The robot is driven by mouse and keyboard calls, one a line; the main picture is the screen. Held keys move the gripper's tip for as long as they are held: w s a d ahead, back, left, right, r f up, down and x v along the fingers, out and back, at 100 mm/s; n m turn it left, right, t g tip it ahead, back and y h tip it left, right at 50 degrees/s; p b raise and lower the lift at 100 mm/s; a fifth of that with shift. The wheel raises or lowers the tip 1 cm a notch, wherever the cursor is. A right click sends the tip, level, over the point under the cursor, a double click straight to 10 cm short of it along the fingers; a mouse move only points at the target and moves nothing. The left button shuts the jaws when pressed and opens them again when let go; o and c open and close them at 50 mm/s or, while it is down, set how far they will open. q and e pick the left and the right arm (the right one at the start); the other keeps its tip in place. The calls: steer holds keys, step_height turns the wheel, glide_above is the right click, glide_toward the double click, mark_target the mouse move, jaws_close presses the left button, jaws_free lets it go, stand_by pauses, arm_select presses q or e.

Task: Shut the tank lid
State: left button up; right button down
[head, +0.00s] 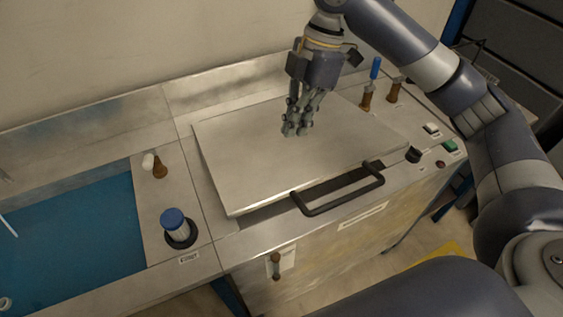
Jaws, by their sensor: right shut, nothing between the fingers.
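The tank lid (245,158) is a flat metal plate with a dark bar handle (340,195) along its front edge. It lies nearly flat over the tank, and its left and front edges look slightly raised above the bench top. A dark strip of the opening shows beneath the handle side. My right gripper (292,131) is shut and empty, pointing down at the lid's upper middle. Its fingertips are at or just above the lid surface; I cannot tell if they touch. My left gripper is not in view.
A blue-capped knob (175,224) and a small brown valve (159,168) stand left of the lid, beside a blue basin (75,240). Brown fittings, one with a blue top (375,69), stand at the back right. A black knob (414,154) and a green switch (449,146) are at right.

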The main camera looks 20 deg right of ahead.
step_height(320, 180, down, 3)
steer(key=s+a+p, duration=0.1)
steer(key=s, duration=0.1)
steer(key=p, duration=0.2)
glide_toward(285, 189)
steer(key=x, duration=0.5)
steer(key=shift+a+f, duration=0.15)
steer(key=shift+a, duration=0.1)
steer(key=shift+s+f, duration=0.2)
steer(key=shift+f, duration=0.2)
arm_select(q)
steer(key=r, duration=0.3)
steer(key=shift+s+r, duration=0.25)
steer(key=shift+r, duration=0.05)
arm_select(e)
steer(key=shift+w+f, duration=0.1)
